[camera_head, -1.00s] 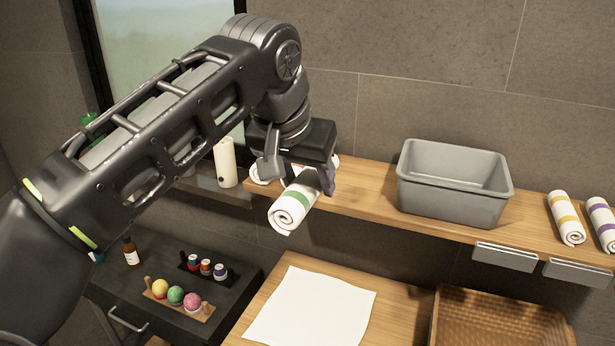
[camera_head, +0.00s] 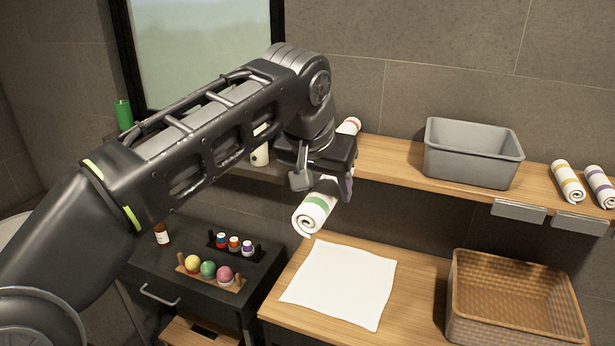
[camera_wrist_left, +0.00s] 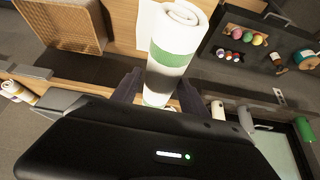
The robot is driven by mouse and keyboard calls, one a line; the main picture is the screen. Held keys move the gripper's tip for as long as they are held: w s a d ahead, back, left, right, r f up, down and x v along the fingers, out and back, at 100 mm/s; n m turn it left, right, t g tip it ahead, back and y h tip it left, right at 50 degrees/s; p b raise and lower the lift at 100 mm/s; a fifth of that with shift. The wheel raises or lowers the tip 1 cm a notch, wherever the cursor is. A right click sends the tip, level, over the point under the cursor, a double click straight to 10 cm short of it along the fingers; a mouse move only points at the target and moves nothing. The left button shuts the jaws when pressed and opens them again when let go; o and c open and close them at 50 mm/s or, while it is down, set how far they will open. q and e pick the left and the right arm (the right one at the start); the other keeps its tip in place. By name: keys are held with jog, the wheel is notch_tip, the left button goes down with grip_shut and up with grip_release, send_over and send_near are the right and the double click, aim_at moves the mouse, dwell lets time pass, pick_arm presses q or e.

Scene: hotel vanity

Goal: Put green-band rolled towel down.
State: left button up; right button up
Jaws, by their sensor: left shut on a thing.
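The green-band rolled towel (camera_head: 316,205) is white with a green stripe. My left gripper (camera_head: 328,178) is shut on it and holds it in the air, tilted, above the back edge of the lower wooden counter. In the left wrist view the towel (camera_wrist_left: 172,62) stands out between the fingers of my left gripper (camera_wrist_left: 155,90). A flat white cloth (camera_head: 340,284) lies on the lower counter, in front of and below the towel. My right gripper is not in view.
A grey bin (camera_head: 472,153) stands on the wooden shelf (camera_head: 390,162), with yellow-band (camera_head: 568,181) and purple-band (camera_head: 600,187) towels at right. A wicker basket (camera_head: 512,300) is right of the cloth. A dark cabinet (camera_head: 190,285) at left carries colored balls (camera_head: 208,270) and small bottles (camera_head: 234,243).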

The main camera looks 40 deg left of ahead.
pick_arm(q)
jog(key=w+d+f+m+b, duration=0.1)
jog(key=w+d+f, duration=0.3)
jog(key=f, duration=0.5)
jog(key=w+d+f+m+h+b, duration=0.1)
jog(key=w+d+f, duration=0.4)
jog(key=f, duration=0.5)
jog(key=w+d+f+m+b, duration=0.1)
jog(key=w+d+f, duration=0.4)
jog(key=f, duration=0.5)
jog(key=shift+d+m+h+b, duration=0.3)
jog(key=shift+d+h, duration=0.1)
jog(key=shift+d, duration=0.4)
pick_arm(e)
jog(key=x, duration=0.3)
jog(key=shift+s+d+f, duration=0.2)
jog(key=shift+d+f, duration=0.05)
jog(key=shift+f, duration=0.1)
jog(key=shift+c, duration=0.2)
